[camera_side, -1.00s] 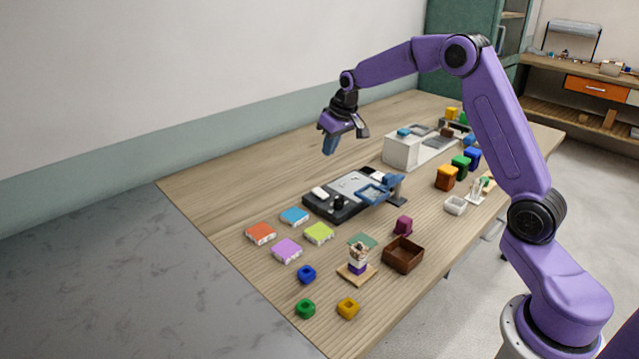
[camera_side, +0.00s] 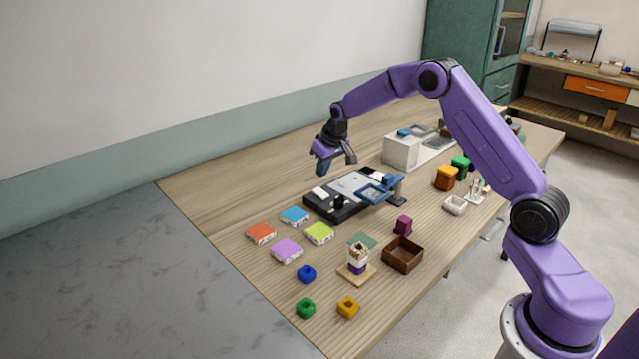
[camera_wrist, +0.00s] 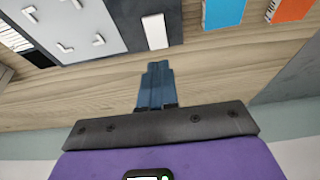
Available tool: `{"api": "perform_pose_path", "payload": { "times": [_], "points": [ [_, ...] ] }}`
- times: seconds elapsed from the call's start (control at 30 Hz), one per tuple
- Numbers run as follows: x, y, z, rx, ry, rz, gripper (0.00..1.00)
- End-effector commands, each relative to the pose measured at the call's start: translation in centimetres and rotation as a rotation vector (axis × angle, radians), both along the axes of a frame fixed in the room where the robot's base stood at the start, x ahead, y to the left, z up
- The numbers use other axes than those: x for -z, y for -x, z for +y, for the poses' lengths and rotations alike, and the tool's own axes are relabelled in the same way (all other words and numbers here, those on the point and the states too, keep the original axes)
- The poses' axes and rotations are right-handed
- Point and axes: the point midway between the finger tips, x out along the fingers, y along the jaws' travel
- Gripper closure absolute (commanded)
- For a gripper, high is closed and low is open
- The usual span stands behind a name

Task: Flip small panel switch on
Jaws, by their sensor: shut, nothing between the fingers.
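A dark panel (camera_side: 335,212) with a light grey plate (camera_side: 351,184) lies on the wooden table in the side view. A small white block (camera_side: 319,192), possibly the switch, sits at its left end. In the wrist view the dark panel (camera_wrist: 175,14) is at the top, and the white block (camera_wrist: 155,32) lies just beyond my fingertips. I cannot tell which way the switch is set. My gripper (camera_side: 320,170) is shut and empty, above and behind the panel. Its blue fingers also show shut in the wrist view (camera_wrist: 155,70).
A blue frame (camera_side: 378,192) on a stand is at the panel's right. Coloured tiles (camera_side: 294,215) lie in front to the left. A brown box (camera_side: 403,255) and small coloured pieces are nearer. A white unit (camera_side: 402,152) stands behind right. Bare table lies left of the panel.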

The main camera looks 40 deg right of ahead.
Motion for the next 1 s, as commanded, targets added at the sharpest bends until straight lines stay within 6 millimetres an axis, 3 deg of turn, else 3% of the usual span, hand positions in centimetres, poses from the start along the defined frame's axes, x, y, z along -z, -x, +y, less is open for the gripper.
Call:
{"api": "perform_pose_path", "payload": {
  "times": [0.2,0.4,1.0],
  "points": [
    [3.4,-0.8,0.0,0.0,0.0,0.002,1.0],
    [5.0,-1.1,0.0,-0.001,0.0,0.0,1.0],
    [5.6,-1.4,0.1,0.0,0.001,0.026,1.0]
  ]
}}
